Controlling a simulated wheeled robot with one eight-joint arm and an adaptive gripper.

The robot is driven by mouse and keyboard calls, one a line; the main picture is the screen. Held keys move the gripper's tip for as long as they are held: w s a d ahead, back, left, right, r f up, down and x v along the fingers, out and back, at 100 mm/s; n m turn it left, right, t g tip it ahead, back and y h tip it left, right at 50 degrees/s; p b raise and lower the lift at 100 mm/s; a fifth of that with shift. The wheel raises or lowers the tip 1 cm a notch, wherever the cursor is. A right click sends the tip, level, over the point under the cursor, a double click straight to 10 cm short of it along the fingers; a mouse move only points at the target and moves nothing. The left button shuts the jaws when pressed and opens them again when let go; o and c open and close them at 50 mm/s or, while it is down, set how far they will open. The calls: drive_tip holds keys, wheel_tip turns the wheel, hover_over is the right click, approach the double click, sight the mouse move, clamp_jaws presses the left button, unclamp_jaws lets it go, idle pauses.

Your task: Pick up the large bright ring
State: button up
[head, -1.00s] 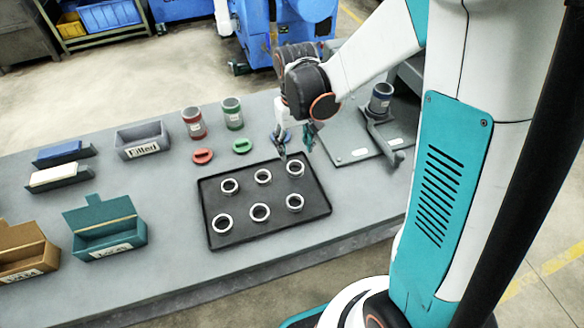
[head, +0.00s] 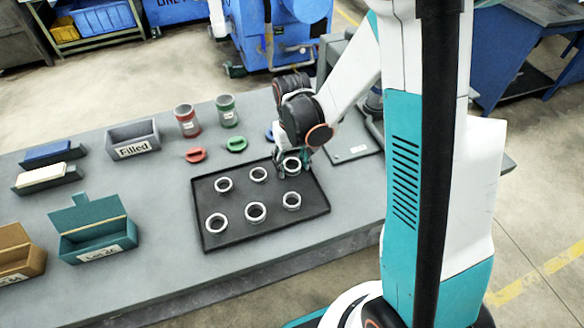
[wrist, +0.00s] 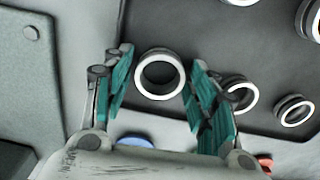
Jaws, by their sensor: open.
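A bright silver ring (wrist: 160,95) lies on the dark tray and looks larger than its neighbours in the wrist view. It is the back right ring (head: 293,171) of the tray (head: 237,238) in the head view. My gripper (wrist: 160,62) is open, with one teal finger on each side of this ring and a gap to it on both sides. In the head view my gripper (head: 291,162) points down over the back right of the tray and partly covers the ring. I cannot tell the exact height of the fingertips above the tray.
Several other rings lie on the tray, including a back middle ring (wrist: 240,106). Behind it are a red part (head: 195,155), a green part (head: 236,144) and two cups. A grey "Filled" box (head: 133,149) and a teal box (head: 98,244) stand left. A grey fixture is at right.

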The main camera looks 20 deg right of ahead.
drive_tip(key=c, duration=0.9)
drive_tip(key=shift+r, duration=0.15)
